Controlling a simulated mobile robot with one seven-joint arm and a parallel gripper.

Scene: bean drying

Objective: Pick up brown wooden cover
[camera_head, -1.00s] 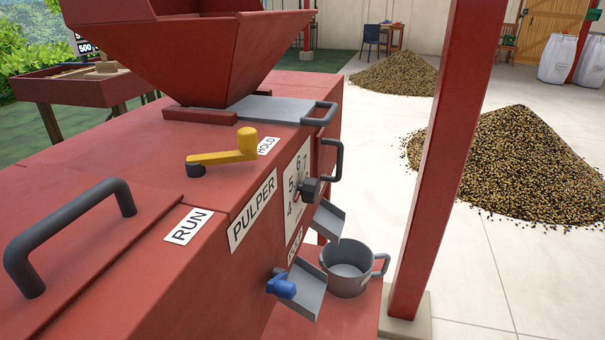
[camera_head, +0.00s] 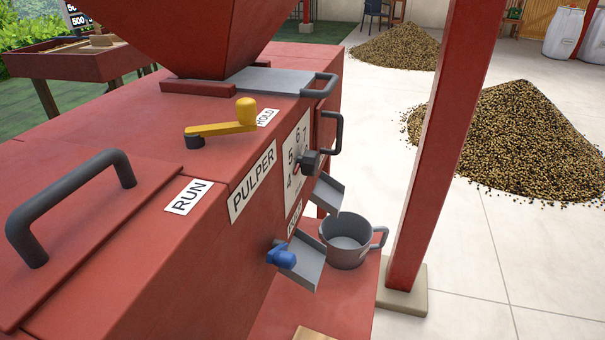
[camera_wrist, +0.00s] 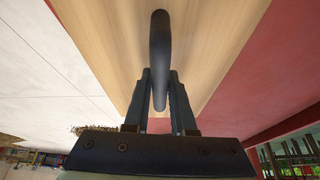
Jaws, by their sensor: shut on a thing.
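The brown wooden cover (camera_wrist: 112,35) is a pale wood panel with a dark bar handle (camera_wrist: 159,38), filling the upper middle of the wrist view. My gripper (camera_wrist: 160,78) is shut on the handle, with one finger on each side of the bar. In the head view only a small light wood edge (camera_head: 314,334) shows at the bottom, seemingly part of the cover; the gripper is out of that view. I cannot tell whether the cover touches what lies under it.
The red pulper (camera_head: 110,135) fills the left, with a yellow crank (camera_head: 222,129), a dark handle (camera_head: 72,200) and a blue knob (camera_head: 281,257). A grey mug (camera_head: 346,242) stands by its spouts. A red post (camera_head: 436,150) stands to the right; pale floor lies beyond.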

